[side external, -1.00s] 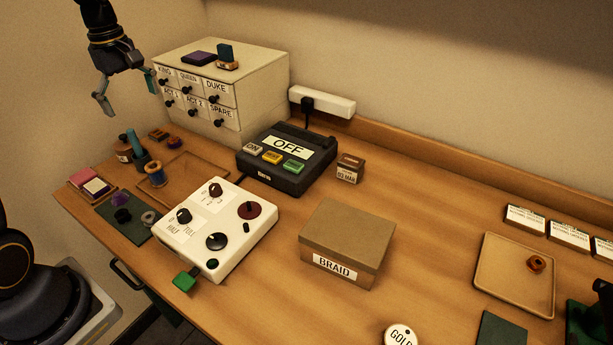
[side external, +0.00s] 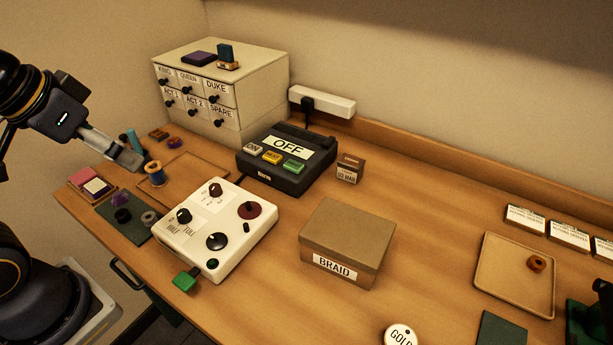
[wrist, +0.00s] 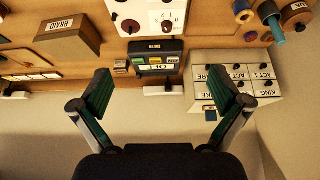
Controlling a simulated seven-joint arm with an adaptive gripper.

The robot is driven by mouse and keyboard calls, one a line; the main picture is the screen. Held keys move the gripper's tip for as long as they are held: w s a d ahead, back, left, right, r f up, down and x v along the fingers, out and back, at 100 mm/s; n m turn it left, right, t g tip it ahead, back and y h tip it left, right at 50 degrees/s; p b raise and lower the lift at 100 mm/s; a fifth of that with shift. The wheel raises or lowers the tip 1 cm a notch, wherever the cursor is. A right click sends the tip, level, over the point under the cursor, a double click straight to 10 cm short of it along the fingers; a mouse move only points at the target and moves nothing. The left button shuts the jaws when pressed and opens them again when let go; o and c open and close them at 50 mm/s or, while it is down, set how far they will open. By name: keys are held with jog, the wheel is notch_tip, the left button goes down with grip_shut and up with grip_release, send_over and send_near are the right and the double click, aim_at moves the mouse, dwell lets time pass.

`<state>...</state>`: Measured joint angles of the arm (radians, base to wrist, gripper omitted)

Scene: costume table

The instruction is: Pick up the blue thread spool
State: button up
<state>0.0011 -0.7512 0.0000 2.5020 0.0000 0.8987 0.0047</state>
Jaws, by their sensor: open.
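The blue thread spool (side external: 156,176) stands upright on the left part of the table, beside the front left edge of a shallow wooden tray (side external: 205,169). It has tan ends and blue thread. In the wrist view the spool (wrist: 243,13) is at the top edge, right of centre. My gripper (side external: 132,160) is to the left of the spool in the side view, its fingers pointing down and right. In the wrist view my gripper (wrist: 162,84) is open, with nothing between its fingers. In the side view its fingers partly hide the things behind them.
A teal cylinder (wrist: 275,28) and a brown spool (wrist: 297,15) stand close to the blue spool. A white control box (side external: 226,243), a black switch box (side external: 304,174) and a drawer cabinet (side external: 262,93) are nearby. A braid box (side external: 350,235) sits mid-table.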

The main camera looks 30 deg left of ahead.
jog(key=c, duration=0.5)
jog(key=w+a+r, duration=0.3)
jog(key=w+r, duration=0.2)
jog(key=w, duration=0.1)
jog(key=n+g, duration=0.4)
jog(key=g, duration=0.2)
send_over(155, 170)
jog(key=w+a, duration=0.1)
jog(key=w, duration=0.1)
notch_tip(155, 170, down, 12)
jog(key=shift+s+a+f, duration=0.15)
jog(key=shift+s+f, duration=0.05)
jog(key=shift+f, duration=2.6)
jog(key=shift+s+a+f, duration=0.15)
jog(key=shift+s+f, duration=0.05)
jog(key=shift+f, duration=2.65)
jog(key=shift+s+a+f, duration=0.15)
jog(key=shift+s+f, duration=0.05)
jog(key=shift+f, duration=2.6)
